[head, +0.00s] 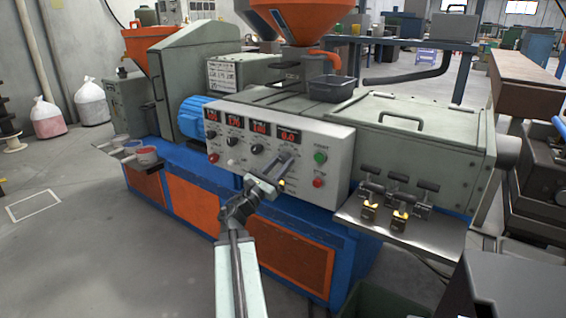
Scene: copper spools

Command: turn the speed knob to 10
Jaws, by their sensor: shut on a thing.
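The grey control panel (333,148) on the machine's front carries a row of red displays with dark knobs below them. The rightmost display (289,135) seems to read 0.0. My gripper (286,163) is at the panel just below that display, shut on the speed knob there. The gripper covers this knob, so its pointer and scale cannot be read. Another dark knob (257,149) shows just left of my gripper.
A green button (320,157) and a red button (318,182) sit right of my gripper. A metal shelf (405,235) with small fittings juts out at the right. The floor at left is mostly clear.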

